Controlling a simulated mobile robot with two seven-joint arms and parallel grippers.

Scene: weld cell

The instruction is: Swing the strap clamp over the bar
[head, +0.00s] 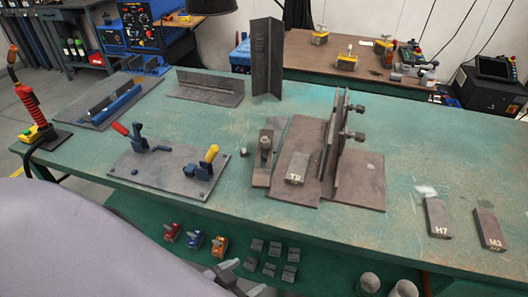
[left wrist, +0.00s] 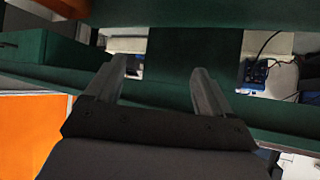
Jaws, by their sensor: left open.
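The strap clamp (head: 265,150) appears to be the narrow grey strap with an upright stud, lying on the green bench left of the fixture plates. Beside it on the right, a grey block marked T2 (head: 297,168) lies on a base plate; I take it to be the bar, but cannot be sure. The strap seems to lie beside this block, not across it. My left gripper (head: 238,276) is low at the front, below the bench top and well apart from the clamp. In the left wrist view its fingers (left wrist: 160,68) are apart and empty. My right gripper is not in view.
Two toggle clamps on a plate (head: 133,172) stand left of the strap. Upright plates with bolts (head: 342,140) rise right of T2. Blocks H7 (head: 437,218) and M3 (head: 490,230) lie at right. The bench's front edge and lower shelf (head: 330,262) are near my left gripper.

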